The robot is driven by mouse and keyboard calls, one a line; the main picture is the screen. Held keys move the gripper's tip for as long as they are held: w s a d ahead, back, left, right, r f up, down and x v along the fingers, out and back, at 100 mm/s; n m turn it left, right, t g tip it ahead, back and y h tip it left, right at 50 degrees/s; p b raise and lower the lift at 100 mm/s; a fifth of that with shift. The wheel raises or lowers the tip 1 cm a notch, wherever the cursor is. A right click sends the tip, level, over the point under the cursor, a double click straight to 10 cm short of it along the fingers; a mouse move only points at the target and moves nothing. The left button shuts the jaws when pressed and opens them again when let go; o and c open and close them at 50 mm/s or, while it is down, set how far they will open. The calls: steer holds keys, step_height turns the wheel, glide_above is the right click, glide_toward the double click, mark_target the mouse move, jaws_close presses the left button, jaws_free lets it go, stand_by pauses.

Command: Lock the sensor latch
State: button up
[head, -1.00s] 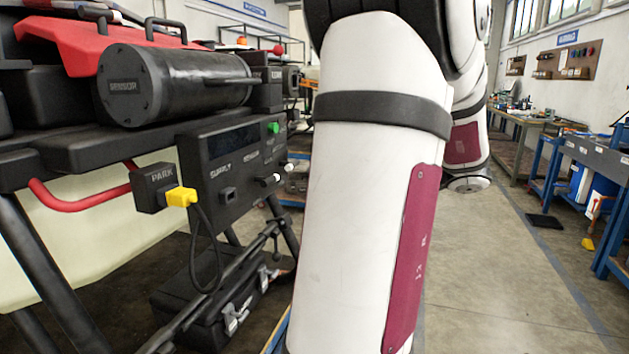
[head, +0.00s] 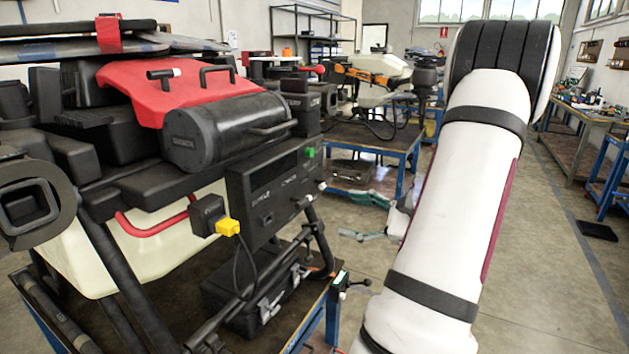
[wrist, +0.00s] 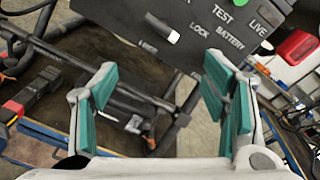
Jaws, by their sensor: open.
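A black cylinder marked as the sensor (head: 190,140) lies on the frame at left in the head view, with a bar handle (head: 270,131) on its side. Below it is a black control panel (head: 262,190). The wrist view shows the panel (wrist: 205,48) at the top, with TEST, LIVE, LOCK and BATTERY labels. A white-tipped lever (wrist: 173,37) on it sits left of LOCK. My gripper (wrist: 160,65) is open and empty, its teal pads apart below the panel. It also shows in the head view (head: 348,214), right of the panel. I cannot tell which part is the sensor latch.
A yellow plug (head: 228,227) with a hanging cable sits by the PARK block. A black case (head: 255,300) and frame legs stand below. A red cover (head: 140,85) lies above. Clear floor (head: 540,270) is at right.

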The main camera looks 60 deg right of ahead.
mark_target(306, 203)
steer(key=w+m+p, duration=0.2)
steer(key=w, duration=0.2)
steer(key=w+a+m+p, duration=0.1)
steer(key=w+m+p, duration=0.1)
steer(key=w, duration=0.2)
steer(key=w+a+m+t+p, duration=0.1)
steer(key=w+m+p, duration=0.1)
steer(key=w, duration=0.2)
steer(key=shift+w+r+m+h, duration=0.25)
steer(key=shift+m+h, duration=0.05)
